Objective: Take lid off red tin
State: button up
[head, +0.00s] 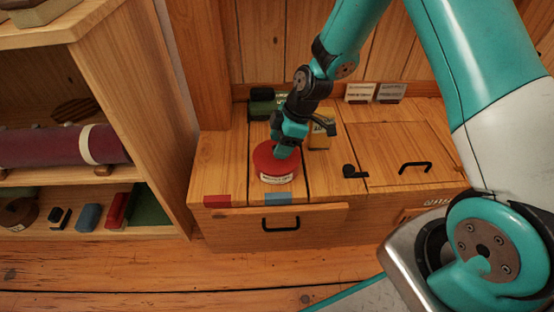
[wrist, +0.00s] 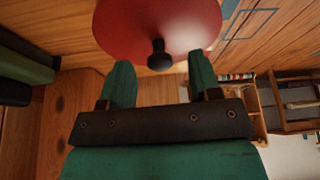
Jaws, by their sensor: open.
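The red tin (head: 267,171) is round and stands on the wooden cabinet top near its front left corner, with a pale label on its front. In the wrist view its red lid (wrist: 130,25) fills the top middle, with a dark round knob (wrist: 159,57) standing on it. My gripper (head: 283,152) is over the tin in the head view and hides part of the lid. In the wrist view my gripper (wrist: 158,75) has its two teal fingers apart, one to each side of the knob. Whether the fingers touch the lid cannot be told.
A yellow box (head: 320,136) and dark green objects (head: 268,104) stand behind the tin. A small black item (head: 352,171) and a black handle (head: 415,166) lie to the right. An open shelf unit (head: 160,190) stands at the left. The cabinet front has a drawer handle (head: 281,224).

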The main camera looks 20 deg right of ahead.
jog(key=shift+a+f, duration=0.15)
jog(key=shift+f, duration=0.4)
jog(key=shift+r, duration=0.1)
jog(key=c, duration=1)
jog(key=shift+r, duration=0.1)
